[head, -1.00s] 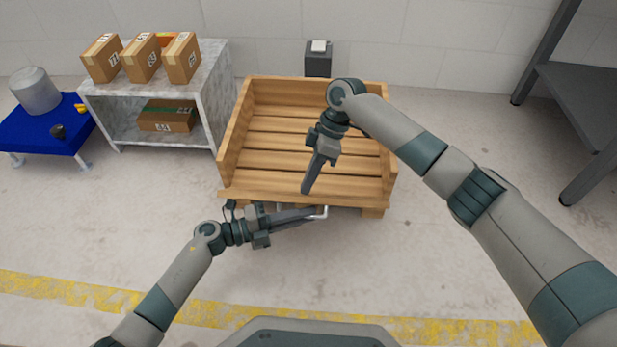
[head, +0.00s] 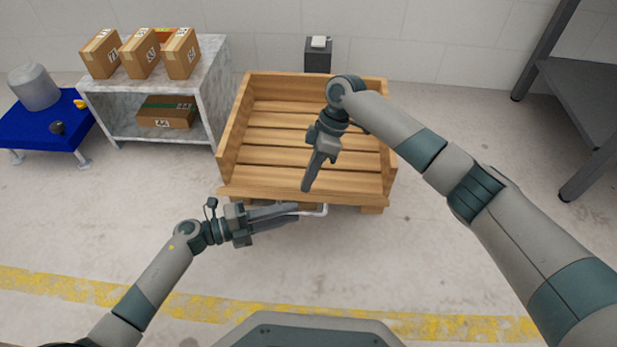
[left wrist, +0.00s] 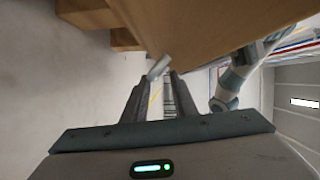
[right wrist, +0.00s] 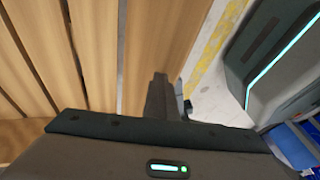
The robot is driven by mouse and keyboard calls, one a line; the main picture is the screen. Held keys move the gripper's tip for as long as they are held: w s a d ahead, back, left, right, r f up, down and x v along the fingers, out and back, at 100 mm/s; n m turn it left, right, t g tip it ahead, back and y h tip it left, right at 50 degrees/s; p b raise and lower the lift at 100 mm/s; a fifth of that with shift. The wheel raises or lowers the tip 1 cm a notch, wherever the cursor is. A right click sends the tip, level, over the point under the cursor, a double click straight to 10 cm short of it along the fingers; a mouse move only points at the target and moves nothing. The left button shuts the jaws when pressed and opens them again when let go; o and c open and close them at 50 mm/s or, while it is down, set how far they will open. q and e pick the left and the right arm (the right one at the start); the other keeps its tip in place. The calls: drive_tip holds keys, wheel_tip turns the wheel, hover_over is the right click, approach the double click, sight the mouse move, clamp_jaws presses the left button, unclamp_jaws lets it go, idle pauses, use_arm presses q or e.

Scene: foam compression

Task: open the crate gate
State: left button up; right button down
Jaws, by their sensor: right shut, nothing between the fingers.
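The wooden slatted crate (head: 232,150) stands in the middle of the head view. Its gate shows as a front plank (head: 350,201) across the near side, apparently closed, with a pale bent metal handle (head: 322,211) on its outer face. My left gripper (head: 297,211) is in front of the gate, beside the handle. In the left wrist view its fingers (left wrist: 160,82) are apart, with the handle end (left wrist: 159,67) near the tips; contact cannot be told. My right gripper (head: 306,188) is shut and empty, pointing down at the inner side of the front plank. It also shows in the right wrist view (right wrist: 160,80).
A marbled shelf (head: 215,100) with several cardboard boxes stands left of the crate, beside a blue table (head: 25,130). A dark pedestal (head: 318,60) is behind the crate. A grey rack (head: 590,100) stands at right. The floor in front is clear.

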drive_tip(key=shift+s+a+f, duration=0.1)
drive_tip(key=shift+s+a, duration=0.05)
use_arm(q)
drive_tip(key=v, duration=0.7)
drive_tip(key=shift+a, duration=0.25)
drive_tip(key=shift+s+d, duration=0.1)
